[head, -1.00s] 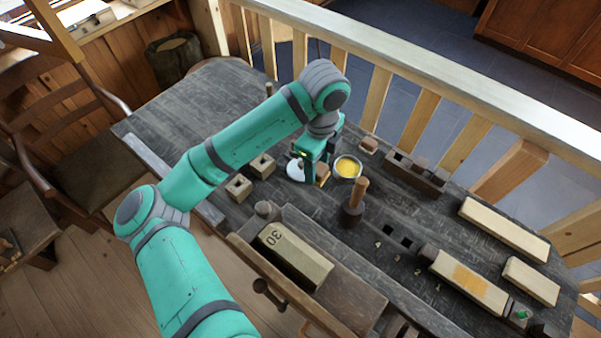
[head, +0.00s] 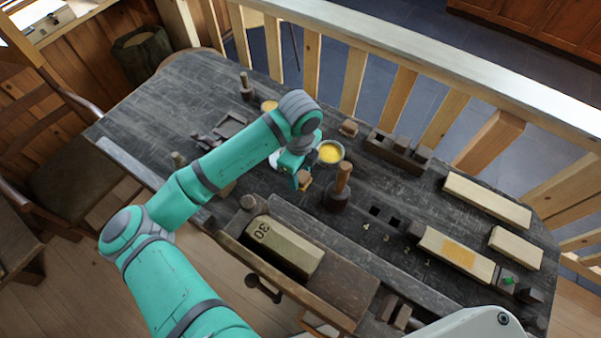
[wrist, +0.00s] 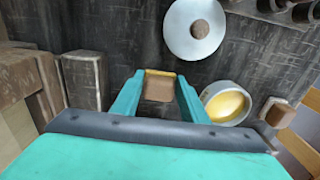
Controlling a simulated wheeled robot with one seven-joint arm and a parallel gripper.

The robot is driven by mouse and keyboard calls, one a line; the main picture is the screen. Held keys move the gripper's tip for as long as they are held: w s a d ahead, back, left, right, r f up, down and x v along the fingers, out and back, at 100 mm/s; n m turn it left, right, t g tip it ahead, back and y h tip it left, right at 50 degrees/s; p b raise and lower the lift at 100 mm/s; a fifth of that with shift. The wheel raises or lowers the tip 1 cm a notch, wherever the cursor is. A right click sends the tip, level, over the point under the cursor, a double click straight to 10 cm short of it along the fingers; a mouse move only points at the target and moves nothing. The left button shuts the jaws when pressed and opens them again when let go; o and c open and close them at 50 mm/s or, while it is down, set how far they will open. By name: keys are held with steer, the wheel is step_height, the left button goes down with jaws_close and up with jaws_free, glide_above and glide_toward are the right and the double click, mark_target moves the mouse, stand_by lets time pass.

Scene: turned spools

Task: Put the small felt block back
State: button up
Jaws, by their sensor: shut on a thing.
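My gripper (head: 297,174) is shut on a small brown block with a yellowish edge (wrist: 159,87), which I take for the felt block. The block also shows below the fingers in the head view (head: 305,184). It is over the dark bench, between a pale disc and a mallet. I cannot tell how high it is held. In the wrist view the block sits between both teal fingers (wrist: 157,97). No empty place for it is clearly marked in these views.
A cup of yellow stuff (head: 331,152) stands close right of the gripper. The mallet (head: 338,198) stands upright nearby. The pale disc with a brown knob (wrist: 195,30) lies beyond.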

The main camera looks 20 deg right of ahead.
mark_target(301, 174)
steer(key=shift+d, duration=0.1)
steer(key=o, duration=1.1)
steer(key=shift+f, duration=0.1)
step_height(301, 174, up, 12)
steer(key=shift+w, duration=0.1)
